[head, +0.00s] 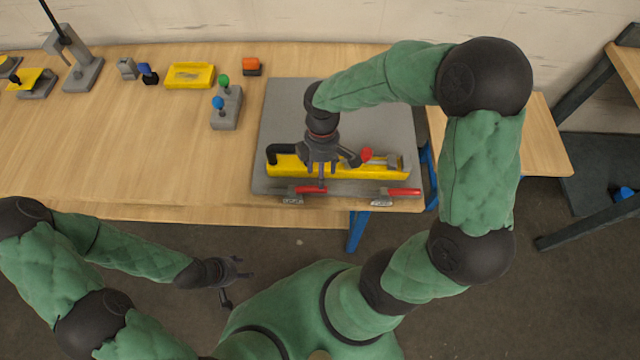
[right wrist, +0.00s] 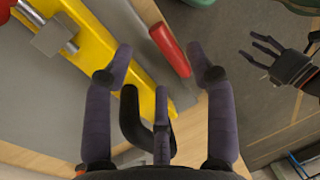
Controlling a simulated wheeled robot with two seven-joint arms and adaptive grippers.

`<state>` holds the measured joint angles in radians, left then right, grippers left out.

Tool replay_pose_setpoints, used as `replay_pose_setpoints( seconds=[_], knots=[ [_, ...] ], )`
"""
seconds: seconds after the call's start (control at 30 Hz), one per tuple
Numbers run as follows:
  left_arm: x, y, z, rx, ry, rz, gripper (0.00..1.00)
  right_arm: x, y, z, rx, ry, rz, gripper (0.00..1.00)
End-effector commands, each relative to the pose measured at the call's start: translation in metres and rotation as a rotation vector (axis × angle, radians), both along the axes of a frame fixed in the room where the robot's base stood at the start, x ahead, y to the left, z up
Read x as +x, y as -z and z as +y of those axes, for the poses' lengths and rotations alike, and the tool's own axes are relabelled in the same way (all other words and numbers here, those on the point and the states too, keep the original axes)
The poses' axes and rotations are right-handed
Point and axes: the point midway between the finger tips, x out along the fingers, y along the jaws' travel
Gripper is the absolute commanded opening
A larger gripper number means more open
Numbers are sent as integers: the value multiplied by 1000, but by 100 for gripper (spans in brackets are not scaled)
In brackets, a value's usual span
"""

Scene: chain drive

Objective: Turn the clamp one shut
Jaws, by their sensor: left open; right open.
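Two clamps with red handles sit at the front edge of a grey plate (head: 285,105). The left clamp (head: 293,195) is below my right gripper, and the right clamp (head: 382,197) stands apart from it. I cannot tell from the frames which one is clamp one. My right gripper (head: 322,176) is open and points down over the left clamp. In the right wrist view a red handle (right wrist: 170,48) shows between and beyond the open fingertips (right wrist: 160,60), with no grip on it. My left gripper (head: 230,282) is open and empty, in front of the table.
A yellow fixture (head: 285,172) with a black hooked handle (head: 278,151) lies right behind the clamps. The table's front left is clear.

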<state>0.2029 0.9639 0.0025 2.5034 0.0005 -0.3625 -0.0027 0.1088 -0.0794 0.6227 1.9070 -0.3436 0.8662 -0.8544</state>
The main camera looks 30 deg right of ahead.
Motion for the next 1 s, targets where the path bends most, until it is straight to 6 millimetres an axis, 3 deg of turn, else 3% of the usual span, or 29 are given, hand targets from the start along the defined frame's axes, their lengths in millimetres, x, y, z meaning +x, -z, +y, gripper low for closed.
replay_pose_setpoints(
  seconds=[0.1, 0.3, 0.73, 0.93, 1.0],
  knots=[
    [0, 8, 0, 0, 0, 0, 51, -4, 23, 2, 0, 1, 4, 56],
    [0, 14, 0, 0, 0, 0, 51, -7, 45, 4, 0, 1, 1, 56],
    [0, 16, 0, 0, 0, 0, 51, -8, 51, 5, -1, 1, -1, 56],
    [0, 16, 0, 0, 0, 0, 51, -8, 51, 5, -1, 1, -1, 0],
    [0, 16, 0, 0, 0, 0, 51, -8, 51, 5, -1, 1, -1, 0]
  ],
)
